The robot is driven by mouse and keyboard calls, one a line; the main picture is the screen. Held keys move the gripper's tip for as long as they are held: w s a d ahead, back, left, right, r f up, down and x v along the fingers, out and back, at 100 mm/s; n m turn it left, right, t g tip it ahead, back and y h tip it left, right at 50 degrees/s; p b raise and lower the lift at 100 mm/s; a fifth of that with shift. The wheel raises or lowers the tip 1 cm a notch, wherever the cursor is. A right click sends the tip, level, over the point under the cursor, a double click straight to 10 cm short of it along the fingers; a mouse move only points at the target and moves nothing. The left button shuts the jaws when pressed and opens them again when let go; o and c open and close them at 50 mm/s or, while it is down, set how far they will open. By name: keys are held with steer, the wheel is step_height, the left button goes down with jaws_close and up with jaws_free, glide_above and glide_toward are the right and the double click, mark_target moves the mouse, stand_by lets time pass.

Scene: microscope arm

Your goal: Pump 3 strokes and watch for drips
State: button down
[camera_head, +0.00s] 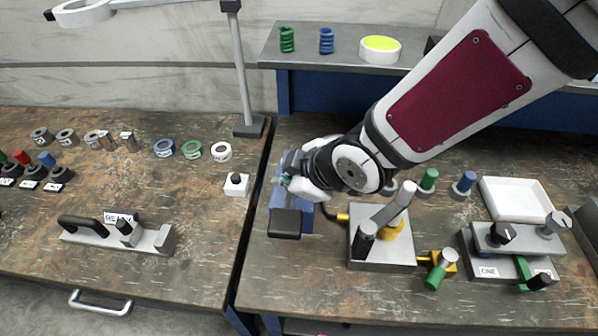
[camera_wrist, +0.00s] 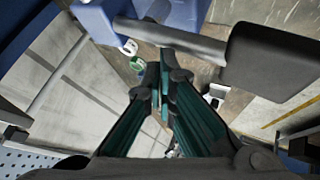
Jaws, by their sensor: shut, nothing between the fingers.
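The pump looks like a blue body (camera_head: 305,218) with a dark pad-like handle (camera_head: 286,223), on the right bench near its left edge. In the wrist view the blue body (camera_wrist: 108,18), a grey rod (camera_wrist: 180,42) and the black handle (camera_wrist: 275,55) lie just beyond my fingers. My gripper (camera_wrist: 160,78) is shut and empty, its fingertips close to the rod; I cannot tell whether they touch. In the head view my wrist hides part of the pump. A metal plate with a lever and yellow fitting (camera_head: 385,238) stands to its right. No drips can be made out.
A yellow-and-green valve (camera_head: 440,265) and a clamp fixture marked ONE (camera_head: 510,255) stand on the right. A white tray (camera_head: 515,198) lies behind them. A lamp post (camera_head: 242,75) rises at the back. The left bench holds rings, knobs and a toggle clamp (camera_head: 118,235).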

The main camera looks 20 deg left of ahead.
steer(key=shift+s+d+f+b, duration=0.1)
steer(key=shift+d+f+b, duration=0.05)
steer(key=shift+f+b, duration=0.4)
steer(key=shift+s+d+f+b, duration=0.1)
steer(key=shift+f+b, duration=0.45)
stand_by(1.7)
steer(key=shift+r, duration=0.1)
steer(key=shift+w+r+p, duration=0.2)
steer(key=shift+r+p, duration=0.85)
steer(key=shift+p, duration=0.3)
steer(key=shift+w+a+r+p, duration=0.1)
steer(key=shift+r+p, duration=0.4)
steer(key=shift+r, duration=0.1)
step_height(320, 180, up, 4)
steer(key=p, duration=0.4)
steer(key=shift+w+a+p, duration=0.15)
steer(key=shift+p, duration=0.15)
steer(key=shift+w+r+p, duration=0.1)
steer(key=shift+r+p, duration=0.35)
steer(key=shift+p, duration=0.1)
